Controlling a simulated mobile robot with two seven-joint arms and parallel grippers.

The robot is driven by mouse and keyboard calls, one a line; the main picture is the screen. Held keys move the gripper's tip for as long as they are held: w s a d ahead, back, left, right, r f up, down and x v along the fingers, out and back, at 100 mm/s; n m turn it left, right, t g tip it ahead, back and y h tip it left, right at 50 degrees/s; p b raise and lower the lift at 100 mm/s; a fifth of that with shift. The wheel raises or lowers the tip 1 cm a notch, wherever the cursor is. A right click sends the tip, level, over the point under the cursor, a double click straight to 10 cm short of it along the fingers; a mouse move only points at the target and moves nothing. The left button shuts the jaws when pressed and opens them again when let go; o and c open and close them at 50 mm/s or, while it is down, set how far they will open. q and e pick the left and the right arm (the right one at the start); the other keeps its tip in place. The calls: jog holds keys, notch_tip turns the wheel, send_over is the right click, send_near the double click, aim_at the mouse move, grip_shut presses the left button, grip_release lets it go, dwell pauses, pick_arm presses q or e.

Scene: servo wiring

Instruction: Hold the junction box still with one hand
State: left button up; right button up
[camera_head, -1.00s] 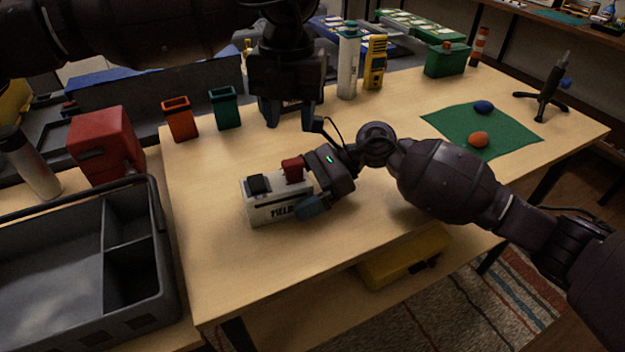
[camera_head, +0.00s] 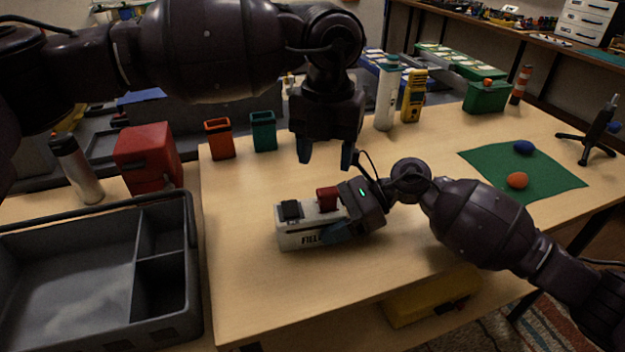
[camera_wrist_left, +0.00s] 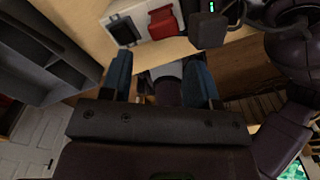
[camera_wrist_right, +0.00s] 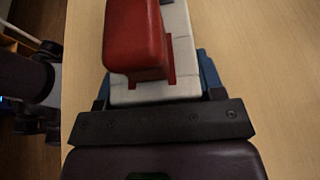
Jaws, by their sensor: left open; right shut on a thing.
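The junction box (camera_head: 297,239) is a white box with dark lettering on its front. It sits on the wooden table, with a black part (camera_head: 291,210) and a red part (camera_head: 327,199) on top. My right gripper (camera_head: 343,228) is shut on the box's right end; in the right wrist view its blue fingers flank the white body (camera_wrist_right: 180,55) beside the red part (camera_wrist_right: 134,38). My left gripper (camera_head: 325,155) is open and empty, above the table behind the box. The left wrist view shows the box (camera_wrist_left: 142,22) beyond its blue fingers (camera_wrist_left: 160,82).
A grey divided bin (camera_head: 95,270) stands at the left. A red box (camera_head: 147,158), an orange cup (camera_head: 219,140) and a teal cup (camera_head: 263,132) line the back left. A green mat (camera_head: 540,184) with two balls lies at the right. The front table area is clear.

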aim_at(320, 191)
pick_arm(q)
jog(key=shift+s+a+f+g+h, duration=0.1)
jog(key=shift+a+f+g+h, duration=0.15)
jog(key=shift+f, duration=0.35)
jog(key=shift+s+a+f+g+h, duration=0.15)
jog(key=shift+a+f, duration=0.2)
jog(key=shift+f, duration=0.25)
jog(key=shift+s+a+f+h, duration=0.15)
jog(key=shift+a+f+h, duration=0.05)
jog(key=shift+a+h, duration=0.1)
jog(key=shift+s+a+h, duration=0.15)
jog(key=shift+a+h, duration=0.15)
jog(key=a+r+m+h, duration=0.1)
jog(key=m, duration=0.1)
jog(key=a+r+m, duration=0.1)
jog(key=m, duration=0.1)
jog(key=shift+r+t+h, duration=0.15)
jog(key=shift+t+h, duration=0.15)
jog(key=shift+h, duration=0.1)
jog(key=d+f+m, duration=0.1)
jog(key=f+m, duration=0.1)
jog(key=d+f+m+t, duration=0.1)
jog(key=f+m, duration=0.2)
jog(key=w+d+f+m, duration=0.1)
jog(key=f+m, duration=0.1)
jog(key=m, duration=0.1)
jog(key=shift+d+f+t+h, duration=0.3)
jog(key=shift+d, duration=0.1)
jog(key=shift+c, duration=0.3)
grip_shut()
